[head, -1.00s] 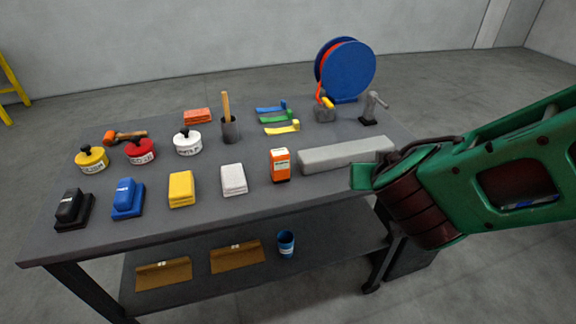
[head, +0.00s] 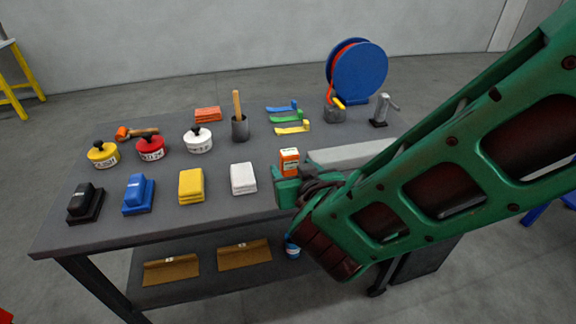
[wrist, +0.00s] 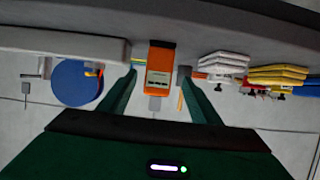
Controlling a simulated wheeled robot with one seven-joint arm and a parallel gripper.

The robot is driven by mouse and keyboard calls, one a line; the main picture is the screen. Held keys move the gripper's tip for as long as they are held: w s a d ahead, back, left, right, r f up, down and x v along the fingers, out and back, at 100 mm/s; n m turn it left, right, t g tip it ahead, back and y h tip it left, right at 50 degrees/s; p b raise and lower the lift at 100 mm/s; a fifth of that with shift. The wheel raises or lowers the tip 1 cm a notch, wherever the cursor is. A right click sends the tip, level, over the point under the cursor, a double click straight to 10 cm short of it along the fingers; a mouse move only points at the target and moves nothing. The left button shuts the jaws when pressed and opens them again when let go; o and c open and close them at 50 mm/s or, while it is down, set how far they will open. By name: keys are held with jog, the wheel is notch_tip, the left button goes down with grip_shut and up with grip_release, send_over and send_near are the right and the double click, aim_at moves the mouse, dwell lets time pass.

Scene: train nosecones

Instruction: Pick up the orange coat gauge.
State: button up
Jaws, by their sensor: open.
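The orange coat gauge (head: 290,160) is a small upright orange box with a white label. It stands on the grey table between the white cloth stack and the long grey block. In the wrist view the orange coat gauge (wrist: 160,64) appears between my two open fingers, clear of both in the picture. My gripper (head: 287,187) is open in front of the gauge and hides its lower part in the head view. The green fingers of my gripper (wrist: 158,95) also show in the wrist view. I cannot tell the exact gap in depth.
The white cloth stack (head: 243,178) is left of the gauge, with the yellow stack (head: 191,185) beyond it. The long grey block (head: 345,154) is close on the right, partly behind my arm. A blue reel (head: 359,70) stands at the back right.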

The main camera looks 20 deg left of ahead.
aim_at(291, 165)
jog(key=x, duration=0.5)
jog(key=shift+d, duration=0.15)
jog(key=shift+c, duration=0.4)
jog(key=c, duration=1.1)
jog(key=shift+r, duration=0.1)
jog(key=shift+c, duration=0.2)
